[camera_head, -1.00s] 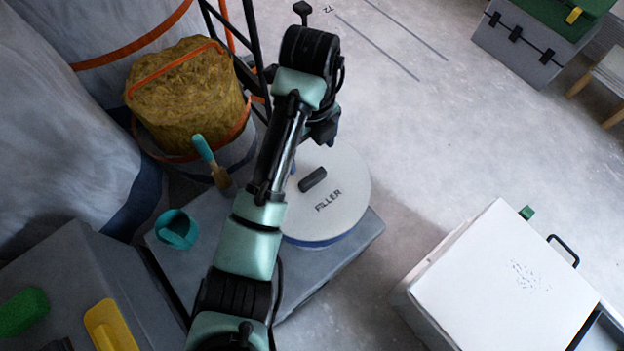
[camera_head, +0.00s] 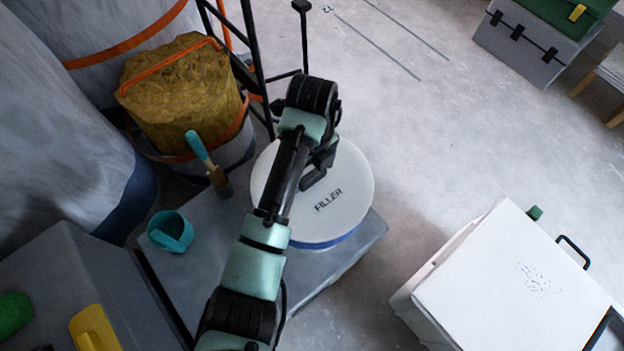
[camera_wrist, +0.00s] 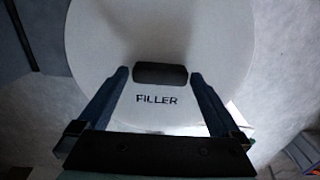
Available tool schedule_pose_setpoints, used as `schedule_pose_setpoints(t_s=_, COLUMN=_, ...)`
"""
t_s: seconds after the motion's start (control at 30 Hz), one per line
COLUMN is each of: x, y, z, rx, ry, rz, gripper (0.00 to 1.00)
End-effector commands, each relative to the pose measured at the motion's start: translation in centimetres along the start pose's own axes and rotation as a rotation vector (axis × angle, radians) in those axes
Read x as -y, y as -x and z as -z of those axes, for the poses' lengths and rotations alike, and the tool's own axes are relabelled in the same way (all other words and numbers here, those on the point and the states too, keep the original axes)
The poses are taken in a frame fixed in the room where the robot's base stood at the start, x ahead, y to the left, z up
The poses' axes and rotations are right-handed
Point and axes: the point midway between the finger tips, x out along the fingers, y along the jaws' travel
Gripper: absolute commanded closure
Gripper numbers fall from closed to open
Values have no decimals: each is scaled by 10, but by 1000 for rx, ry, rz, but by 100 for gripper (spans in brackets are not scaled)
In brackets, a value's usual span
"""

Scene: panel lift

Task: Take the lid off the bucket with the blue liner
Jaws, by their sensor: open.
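The bucket's round white lid (camera_head: 345,200) is marked FILLER and lies flat on the bucket, with a thin edge of blue liner (camera_head: 335,241) showing below its rim. The lid (camera_wrist: 160,40) also fills the middle of the wrist view. Its dark bar handle (camera_wrist: 160,75) stands between my open fingers there. In the head view my gripper (camera_head: 316,178) is over the lid and mostly hides the handle. The bucket's body is hidden.
The bucket stands on a grey platform (camera_head: 225,215). A white box (camera_head: 510,285) stands at lower right, with clear floor between.

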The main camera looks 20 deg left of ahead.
Motion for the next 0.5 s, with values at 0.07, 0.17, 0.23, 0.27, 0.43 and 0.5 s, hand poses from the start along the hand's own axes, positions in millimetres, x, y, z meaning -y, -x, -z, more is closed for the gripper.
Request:
schedule_pose_setpoints(t_s=0.07, x=0, y=1, z=0, rx=0, ry=0, rz=0, gripper=4)
schedule_pose_setpoints(t_s=0.17, x=0, y=1, z=0, rx=0, ry=0, rz=0, gripper=22)
schedule_pose_setpoints(t_s=0.23, x=0, y=1, z=0, rx=0, ry=0, rz=0, gripper=34)
schedule_pose_setpoints(t_s=0.27, x=0, y=1, z=0, rx=0, ry=0, rz=0, gripper=40)
schedule_pose_setpoints(t_s=0.43, x=0, y=1, z=0, rx=0, ry=0, rz=0, gripper=70)
schedule_pose_setpoints(t_s=0.5, x=0, y=1, z=0, rx=0, ry=0, rz=0, gripper=83)
